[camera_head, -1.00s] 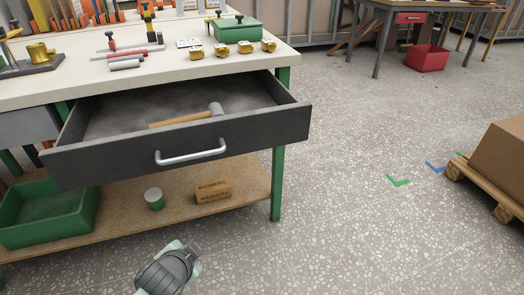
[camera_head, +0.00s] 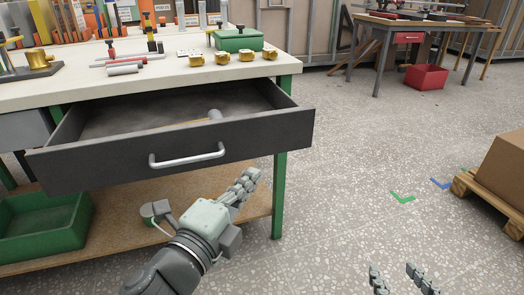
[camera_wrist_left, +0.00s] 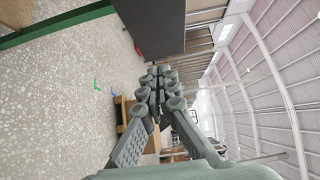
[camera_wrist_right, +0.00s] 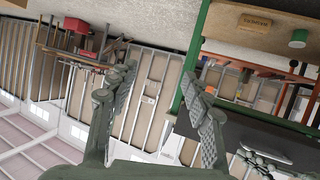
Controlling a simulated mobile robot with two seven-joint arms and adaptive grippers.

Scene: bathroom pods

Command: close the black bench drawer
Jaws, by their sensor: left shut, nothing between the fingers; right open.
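The black bench drawer (camera_head: 105,165) stands open under the bench top, with a silver bar handle (camera_head: 187,156) on its front. My right gripper (camera_head: 394,270) is open and empty at the bottom of the head view, right of the bench. No contact with the drawer is visible.
The bench top (camera_head: 110,86) holds brass pieces, tools and a green box (camera_head: 238,40). A green bin (camera_head: 45,225) sits on the lower shelf. A box on a pallet (camera_head: 500,170) stands at the right. The floor between is clear.

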